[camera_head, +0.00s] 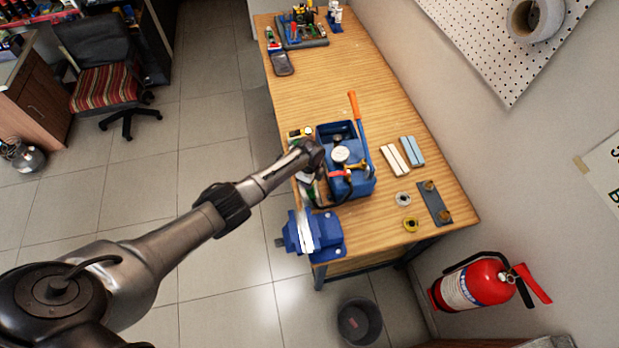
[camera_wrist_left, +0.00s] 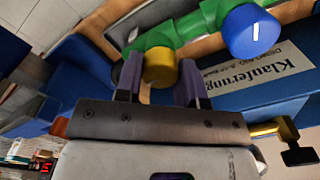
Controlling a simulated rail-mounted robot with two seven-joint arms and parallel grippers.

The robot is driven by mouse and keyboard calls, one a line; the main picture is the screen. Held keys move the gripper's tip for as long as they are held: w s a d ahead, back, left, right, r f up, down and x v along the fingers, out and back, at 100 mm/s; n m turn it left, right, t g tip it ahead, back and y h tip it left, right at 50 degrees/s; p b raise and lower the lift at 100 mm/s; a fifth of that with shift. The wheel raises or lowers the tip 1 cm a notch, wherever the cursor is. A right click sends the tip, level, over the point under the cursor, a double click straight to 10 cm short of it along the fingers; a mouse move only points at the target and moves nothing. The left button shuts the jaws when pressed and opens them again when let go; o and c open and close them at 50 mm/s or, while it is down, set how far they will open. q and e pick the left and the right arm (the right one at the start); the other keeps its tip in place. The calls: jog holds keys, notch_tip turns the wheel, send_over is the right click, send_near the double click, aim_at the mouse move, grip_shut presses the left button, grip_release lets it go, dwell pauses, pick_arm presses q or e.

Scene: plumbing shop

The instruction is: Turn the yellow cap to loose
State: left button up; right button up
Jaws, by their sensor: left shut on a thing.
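In the left wrist view the yellow cap (camera_wrist_left: 159,66) is a short round knob on a green pipe fitting (camera_wrist_left: 190,28). My left gripper (camera_wrist_left: 159,80) has one dark finger on each side of the cap and is shut on it. A blue cap (camera_wrist_left: 250,31) with a white mark sits on the same fitting, to the right. In the head view my left arm comes in from the left and its gripper (camera_head: 308,190) points down beside the blue pump box (camera_head: 362,184). The yellow cap is hidden there behind the wrist. My right gripper is not in view.
A blue vise (camera_head: 328,236) stands at the near bench corner. The pump's orange-handled lever (camera_head: 358,115) rises behind the box.

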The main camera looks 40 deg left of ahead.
pick_arm(q)
jog(key=n, duration=0.4)
jog(key=shift+r+p, duration=0.1)
jog(key=shift+p, duration=0.3)
jog(key=shift+n, duration=1.1)
jog(key=o, duration=0.8)
jog(key=shift+o, duration=0.6)
